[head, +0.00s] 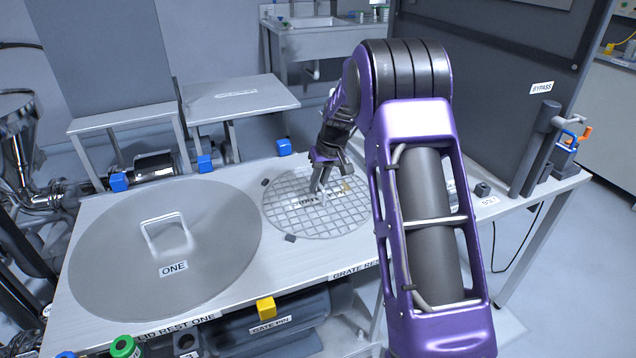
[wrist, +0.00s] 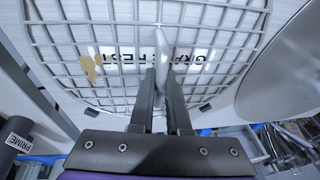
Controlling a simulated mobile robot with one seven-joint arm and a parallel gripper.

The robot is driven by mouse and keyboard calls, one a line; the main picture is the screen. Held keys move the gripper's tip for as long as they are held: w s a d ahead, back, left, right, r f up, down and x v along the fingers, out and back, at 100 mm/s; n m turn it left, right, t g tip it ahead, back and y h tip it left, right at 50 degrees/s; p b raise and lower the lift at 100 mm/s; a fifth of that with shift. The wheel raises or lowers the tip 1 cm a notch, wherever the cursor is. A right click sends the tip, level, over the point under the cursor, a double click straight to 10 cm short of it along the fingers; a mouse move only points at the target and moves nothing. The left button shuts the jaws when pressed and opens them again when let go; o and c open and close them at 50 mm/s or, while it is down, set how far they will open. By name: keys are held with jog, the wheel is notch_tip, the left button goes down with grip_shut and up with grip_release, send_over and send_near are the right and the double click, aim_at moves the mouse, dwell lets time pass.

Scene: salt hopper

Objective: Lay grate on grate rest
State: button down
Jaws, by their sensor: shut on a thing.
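The round wire grate (head: 300,218) lies flat at the right part of the worktop, among small dark blocks. It fills the top of the wrist view (wrist: 110,40), with a tan patch near its left side. My gripper (head: 320,184) is above the grate's middle, fingers pointing down, shut on its upright handle (wrist: 174,58). Lettering shows through the mesh beneath. The grate rest's label (head: 355,270) is on the worktop's front edge, partly hidden by my arm. I cannot tell whether the grate touches the surface or hovers slightly.
A large round lid (head: 105,240) marked ONE, with a raised handle, lies left of the grate. A dark panel (head: 500,90) marked BYPASS and a dark post (head: 538,145) stand at the right. A yellow block (head: 266,308) is at the front edge.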

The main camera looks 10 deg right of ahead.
jog(key=c, duration=0.8)
grip_release()
jog(key=shift+f, duration=0.1)
